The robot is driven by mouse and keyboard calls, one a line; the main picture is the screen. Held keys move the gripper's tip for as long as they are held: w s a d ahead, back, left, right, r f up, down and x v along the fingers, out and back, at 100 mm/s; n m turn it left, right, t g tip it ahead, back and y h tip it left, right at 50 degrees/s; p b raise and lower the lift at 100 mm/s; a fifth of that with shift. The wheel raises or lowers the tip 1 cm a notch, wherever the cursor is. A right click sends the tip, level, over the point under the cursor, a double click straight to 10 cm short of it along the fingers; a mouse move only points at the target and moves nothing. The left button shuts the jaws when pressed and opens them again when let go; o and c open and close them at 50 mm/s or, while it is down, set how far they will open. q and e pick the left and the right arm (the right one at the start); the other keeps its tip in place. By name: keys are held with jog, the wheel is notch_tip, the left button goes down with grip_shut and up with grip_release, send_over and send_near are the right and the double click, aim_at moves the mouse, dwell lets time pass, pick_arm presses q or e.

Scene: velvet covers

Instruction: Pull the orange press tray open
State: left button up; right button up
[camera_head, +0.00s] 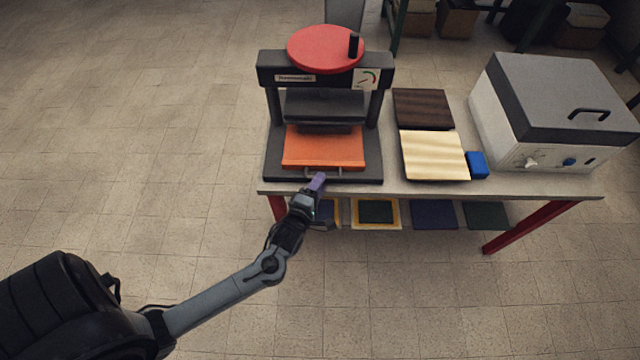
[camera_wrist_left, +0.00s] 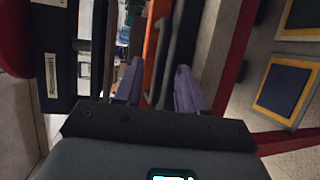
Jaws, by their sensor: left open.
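The orange press tray (camera_head: 323,145) lies in the black press (camera_head: 372,165) on the table, with a grey bar handle (camera_head: 340,170) at its front edge. My left gripper (camera_head: 318,182) is at the table's front edge, just in front of the handle. Its purple fingers are open. In the left wrist view the gripper (camera_wrist_left: 157,78) has its two fingers apart, with the orange tray (camera_wrist_left: 151,45) beyond, seen edge-on between them. I cannot tell whether a finger touches the handle. My right gripper is not in view.
The press has a red round wheel (camera_head: 325,47) on top. A dark board (camera_head: 422,108), a pale board (camera_head: 433,155), a blue block (camera_head: 477,164) and a white box with a grey lid (camera_head: 545,95) stand to the right. Framed panels (camera_head: 377,212) lie below the tabletop. The floor in front is clear.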

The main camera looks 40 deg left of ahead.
pick_arm(q)
jog(key=shift+w+a+f, duration=0.1)
jog(key=shift+w+a, duration=0.05)
jog(key=shift+w, duration=0.4)
jog(key=shift+c, duration=0.3)
grip_shut()
